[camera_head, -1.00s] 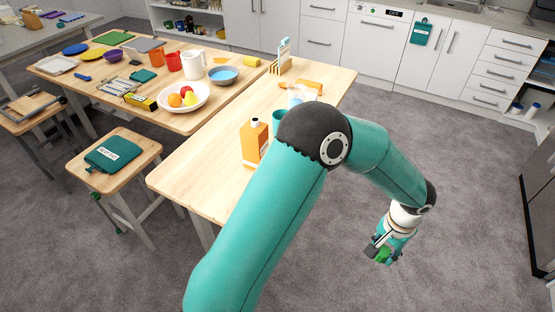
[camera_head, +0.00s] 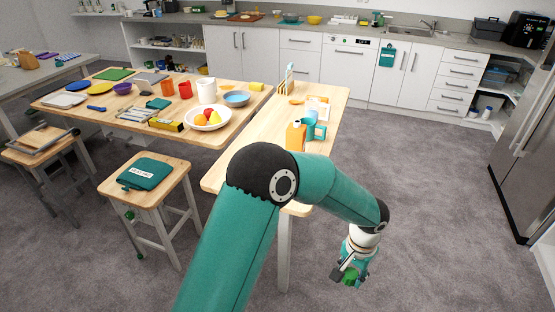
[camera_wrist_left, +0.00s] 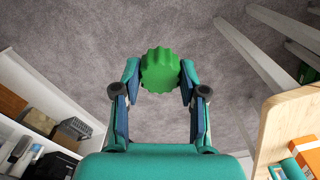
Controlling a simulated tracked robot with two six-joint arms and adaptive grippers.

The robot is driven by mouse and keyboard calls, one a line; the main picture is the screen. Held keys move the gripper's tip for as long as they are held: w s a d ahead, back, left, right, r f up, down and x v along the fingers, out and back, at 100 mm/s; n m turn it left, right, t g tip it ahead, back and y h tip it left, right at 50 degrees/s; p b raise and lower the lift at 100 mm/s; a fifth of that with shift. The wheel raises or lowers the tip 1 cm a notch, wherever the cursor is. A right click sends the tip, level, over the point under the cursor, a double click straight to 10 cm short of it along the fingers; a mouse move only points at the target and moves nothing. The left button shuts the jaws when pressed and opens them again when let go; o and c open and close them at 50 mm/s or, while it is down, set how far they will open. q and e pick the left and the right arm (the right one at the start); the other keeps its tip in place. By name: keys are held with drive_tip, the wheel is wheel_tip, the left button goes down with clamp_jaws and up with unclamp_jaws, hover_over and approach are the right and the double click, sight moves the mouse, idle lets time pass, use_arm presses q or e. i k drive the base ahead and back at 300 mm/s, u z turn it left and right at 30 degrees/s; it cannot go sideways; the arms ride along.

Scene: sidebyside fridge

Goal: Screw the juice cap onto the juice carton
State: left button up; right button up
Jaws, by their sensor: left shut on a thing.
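The green juice cap (camera_head: 350,280) is held by my left gripper (camera_head: 346,273), above the grey floor to the right of the near wooden table. In the left wrist view the ridged cap (camera_wrist_left: 160,71) sits between the two fingertips of the left gripper (camera_wrist_left: 160,78). The orange juice carton (camera_head: 295,136) stands upright on the near table, its lower part hidden behind my left arm. An orange box-like thing, apparently the carton (camera_wrist_left: 307,151), shows at the right edge of the left wrist view. My right gripper is out of view.
A teal mug (camera_head: 317,131) stands close beside the carton. A wooden rack (camera_head: 285,85) is at the near table's (camera_head: 245,150) far end. A fruit bowl (camera_head: 208,117) is on the other table. A stool (camera_head: 150,185) stands left. The floor at right is clear.

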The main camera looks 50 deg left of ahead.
sight(296, 138)
drive_tip(key=u, duration=0.8)
drive_tip(key=k, duration=0.15)
drive_tip(key=u, duration=0.15)
